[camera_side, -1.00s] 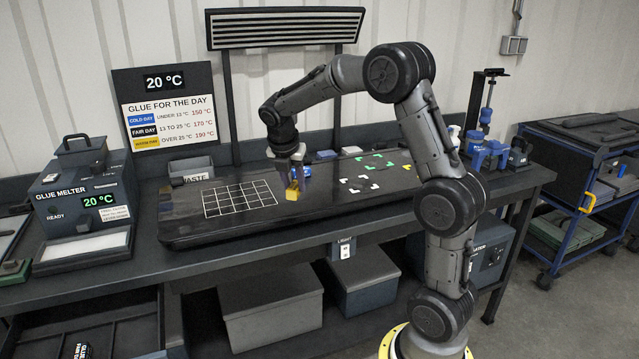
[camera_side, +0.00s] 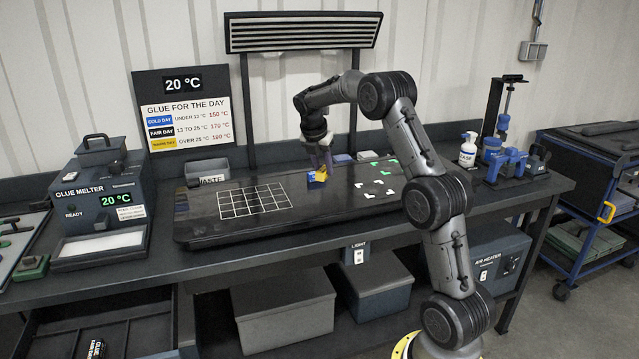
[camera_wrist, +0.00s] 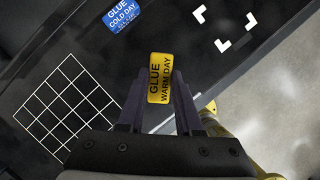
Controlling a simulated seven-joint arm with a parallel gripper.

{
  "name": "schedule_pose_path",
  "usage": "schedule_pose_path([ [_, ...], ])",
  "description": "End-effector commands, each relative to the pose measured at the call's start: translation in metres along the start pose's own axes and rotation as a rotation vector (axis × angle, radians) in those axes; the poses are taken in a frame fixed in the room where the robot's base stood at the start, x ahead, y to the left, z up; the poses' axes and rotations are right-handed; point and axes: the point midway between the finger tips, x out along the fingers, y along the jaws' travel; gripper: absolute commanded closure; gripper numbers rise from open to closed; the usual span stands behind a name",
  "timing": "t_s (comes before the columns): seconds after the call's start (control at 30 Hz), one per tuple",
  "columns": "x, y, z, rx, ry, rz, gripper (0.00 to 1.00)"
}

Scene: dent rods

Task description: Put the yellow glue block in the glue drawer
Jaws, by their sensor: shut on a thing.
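The yellow glue block (camera_side: 321,175), marked "GLUE WARM DAY" in the wrist view (camera_wrist: 160,78), is between the fingertips of my gripper (camera_side: 323,166). My gripper is shut on it and holds it over the dark board; its height is hard to tell. A blue glue block (camera_wrist: 123,14), marked "COLD DAY", lies on the board apart from it; in the side view it shows just left of the yellow block (camera_side: 311,177). The open drawer (camera_side: 135,332) under the bench at lower left holds a black glue block (camera_side: 97,348); its front part is cut off by the picture edge.
A white grid (camera_side: 252,201) is on the board (camera_side: 300,226), left of my gripper. Corner marks (camera_side: 378,188) lie to the right. The glue melter (camera_side: 100,200) and waste bin (camera_side: 208,172) stand at the left. Grey boxes (camera_side: 290,312) sit under the bench.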

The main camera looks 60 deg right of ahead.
Motion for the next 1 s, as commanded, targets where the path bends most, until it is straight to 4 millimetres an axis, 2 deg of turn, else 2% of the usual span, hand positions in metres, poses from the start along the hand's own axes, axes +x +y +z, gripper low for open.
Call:
schedule_pose_path([
  [0.1, 0.019, 0.010, 0.003, 0.001, -0.001, 0.000, 1.00],
  [0.43, 0.042, 0.022, 0.005, 0.001, 0.000, 0.000, 1.00],
  [0.6, 0.064, 0.021, -0.005, 0.000, 0.000, -0.001, 1.00],
  [1.0, 0.070, 0.022, -0.007, 0.001, -0.001, 0.001, 1.00],
])
